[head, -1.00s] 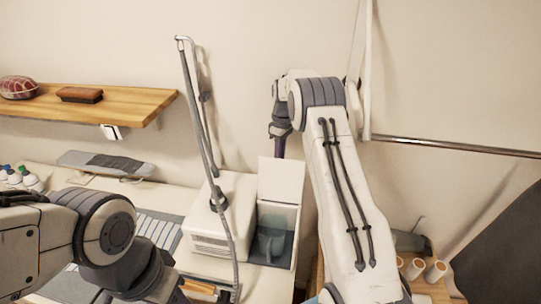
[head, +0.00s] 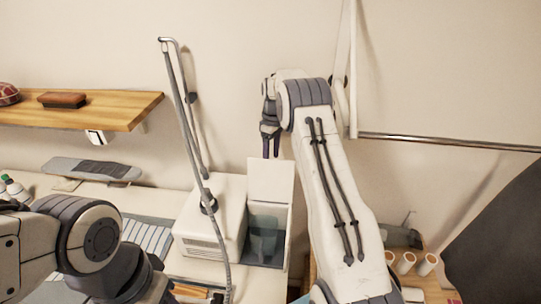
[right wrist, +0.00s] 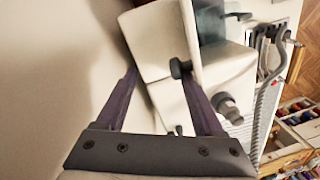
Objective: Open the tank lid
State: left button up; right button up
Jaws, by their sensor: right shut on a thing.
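The tank (head: 267,240) is a clear grey-blue container in the right side of the white steamer base. Its white lid (head: 270,180) stands upright at the back, and the tank is open below it. My right gripper (head: 271,150) points down at the lid's top edge from behind. In the right wrist view, the gripper (right wrist: 158,75) has its dark purple fingers on both sides of the white lid (right wrist: 155,40), shut on it; the exact contact is hard to see. My left arm shows at the lower left, but its gripper is out of the picture.
The steamer base (head: 213,225) stands left of the tank, with a pole and hose (head: 186,110) rising from it. A wooden shelf (head: 110,110) is on the wall at the left. A metal rail (head: 450,142) and thread cones (head: 406,262) are at the right.

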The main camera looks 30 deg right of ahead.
jog(key=shift+s+f+g, duration=0.15)
jog(key=shift+s+f, duration=0.15)
jog(key=shift+f, duration=0.35)
jog(key=shift+s+f+g, duration=0.15)
jog(key=shift+s+f, duration=0.1)
jog(key=shift+f, duration=0.35)
jog(key=shift+d+r+b, duration=0.1)
jog(key=shift+r+b, duration=0.1)
jog(key=shift+b, duration=0.1)
notch_tip(320, 180, up, 12)
jog(key=w+b, duration=0.1)
jog(key=b, duration=0.1)
jog(key=shift+w+d+r, duration=0.25)
jog(key=shift+w, duration=0.15)
